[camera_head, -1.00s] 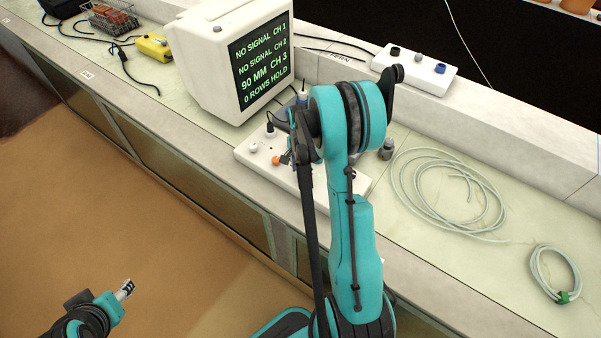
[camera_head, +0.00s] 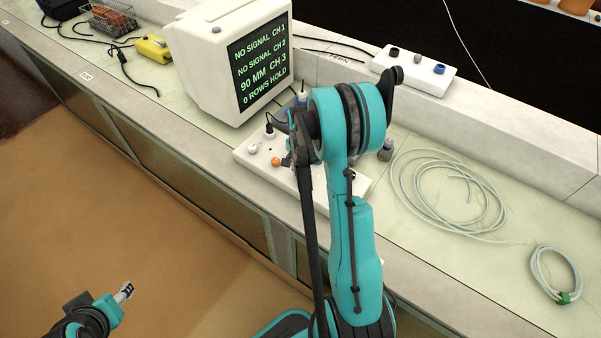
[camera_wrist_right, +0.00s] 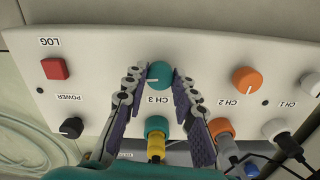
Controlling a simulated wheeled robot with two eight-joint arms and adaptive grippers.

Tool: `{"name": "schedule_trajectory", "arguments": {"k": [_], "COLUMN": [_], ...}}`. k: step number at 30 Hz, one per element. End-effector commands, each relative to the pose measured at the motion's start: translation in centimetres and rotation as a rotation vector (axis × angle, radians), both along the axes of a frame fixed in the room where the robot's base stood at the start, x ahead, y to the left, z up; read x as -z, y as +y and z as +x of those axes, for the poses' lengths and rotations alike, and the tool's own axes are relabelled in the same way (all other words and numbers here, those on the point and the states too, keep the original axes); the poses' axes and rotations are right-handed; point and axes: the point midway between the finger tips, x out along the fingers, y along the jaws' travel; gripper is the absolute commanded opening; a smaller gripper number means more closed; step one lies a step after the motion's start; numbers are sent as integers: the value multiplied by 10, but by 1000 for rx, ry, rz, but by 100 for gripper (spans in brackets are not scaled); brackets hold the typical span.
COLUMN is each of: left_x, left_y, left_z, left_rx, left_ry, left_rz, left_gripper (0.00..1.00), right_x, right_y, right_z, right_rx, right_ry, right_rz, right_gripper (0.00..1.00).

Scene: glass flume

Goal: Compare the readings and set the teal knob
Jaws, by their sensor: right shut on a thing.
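The teal knob (camera_wrist_right: 159,74) marked CH 3 sits on a white control box (camera_wrist_right: 100,62), seen upside down in the right wrist view. My right gripper (camera_wrist_right: 160,84) is shut on the teal knob, one finger on each side. In the head view my right arm hides the knob and most of the box (camera_head: 247,158). The monitor (camera_head: 262,62) reads NO SIGNAL CH 1, NO SIGNAL CH 2, 90 MM CH 3, 0 ROWS HOLD. My left gripper (camera_head: 124,292) is low at the left, away from the bench, too small to judge.
Coiled hose (camera_head: 402,205) lies right of my arm.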

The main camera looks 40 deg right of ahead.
Motion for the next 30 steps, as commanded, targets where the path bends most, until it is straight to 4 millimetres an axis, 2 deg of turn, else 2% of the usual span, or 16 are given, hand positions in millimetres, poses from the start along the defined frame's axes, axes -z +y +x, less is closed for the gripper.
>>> {"name": "schedule_trajectory", "arguments": {"k": [30], "left_x": [26], "left_y": [0], "left_z": [0], "left_rx": [0], "left_ry": [0], "left_rz": [0], "left_gripper": [47], "right_x": [1], "right_y": [0], "right_z": [0], "right_rx": [-922], "right_ry": [0], "right_rz": [0], "right_gripper": [0]}}
